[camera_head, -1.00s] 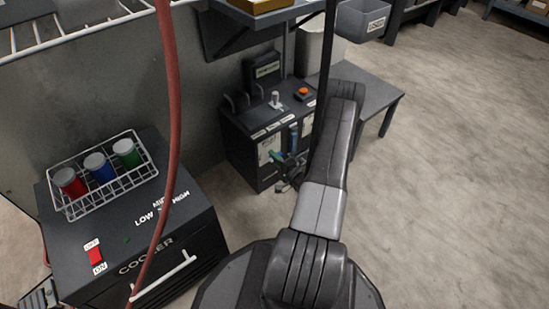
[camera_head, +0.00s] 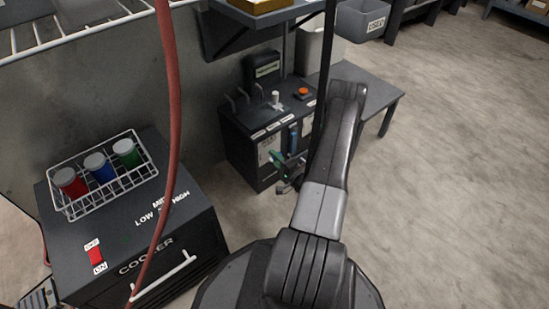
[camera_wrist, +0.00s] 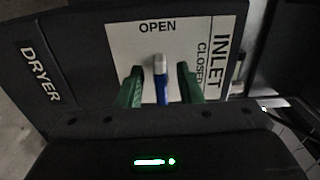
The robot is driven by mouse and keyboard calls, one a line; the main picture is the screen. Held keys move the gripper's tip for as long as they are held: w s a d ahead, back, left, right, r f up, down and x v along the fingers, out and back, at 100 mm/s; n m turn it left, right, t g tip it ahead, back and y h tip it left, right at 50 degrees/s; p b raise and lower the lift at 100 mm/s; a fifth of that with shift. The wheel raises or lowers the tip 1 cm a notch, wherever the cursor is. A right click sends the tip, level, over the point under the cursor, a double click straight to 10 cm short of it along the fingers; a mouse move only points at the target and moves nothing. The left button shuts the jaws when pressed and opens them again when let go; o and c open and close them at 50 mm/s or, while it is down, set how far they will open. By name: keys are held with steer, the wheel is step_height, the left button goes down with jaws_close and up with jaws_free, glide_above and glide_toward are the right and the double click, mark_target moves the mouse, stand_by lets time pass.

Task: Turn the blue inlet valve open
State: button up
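The blue inlet valve handle (camera_wrist: 162,90) with its white tip shows in the wrist view, in front of a white plate (camera_wrist: 122,47) marked INLET, OPEN and CLOSED. The handle points up in the picture, toward the word OPEN; CLOSED is to its right. My gripper (camera_wrist: 160,84) has its two green fingers on either side of the handle, with a visible gap on each side. It is open and not pressed on the handle. In the head view my gripper (camera_head: 280,163) is at the dryer's front, and the handle cannot be made out clearly there.
The dark dryer (camera_head: 240,148) stands against the wall, beside a low grey table (camera_head: 375,88). A cooler (camera_head: 185,235) with a wire rack (camera_head: 143,178) of coloured jars is at left. A red hose (camera_head: 172,110) hangs in front. The floor at right is clear.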

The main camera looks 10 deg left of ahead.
steer(key=p+v, duration=0.3)
steer(key=v, duration=1)
steer(key=b+x, duration=0.3)
steer(key=x, duration=1)
steer(key=shift+w+a, duration=0.25)
steer(key=shift+a, duration=0.05)
